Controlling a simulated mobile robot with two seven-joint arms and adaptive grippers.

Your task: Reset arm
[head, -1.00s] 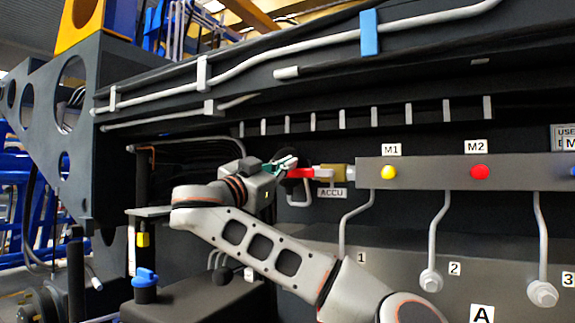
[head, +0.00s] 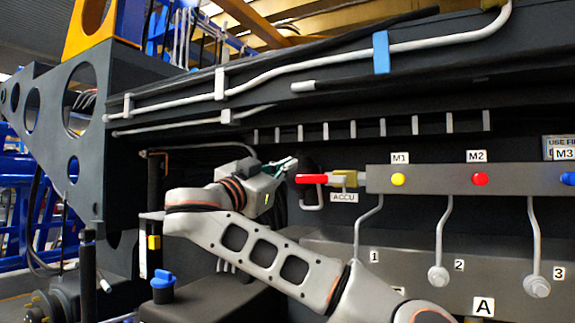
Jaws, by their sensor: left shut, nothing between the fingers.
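My left arm comes in low and bends back, so its gripper (head: 284,166) is left of the red-handled valve (head: 312,179) marked ACCU. The left gripper is shut and empty. Its fingertips are small and point up and right, with a visible gap between them and the red handle. The handle lies level, pointing left from its brass body (head: 345,180). My right gripper is out of view.
A grey manifold bar (head: 440,180) carries a yellow button (head: 398,180) marked M1, a red one (head: 480,180) marked M2 and a blue one (head: 568,179) marked M3. A blue-capped fitting (head: 162,283) stands at lower left. The chassis beam overhangs above.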

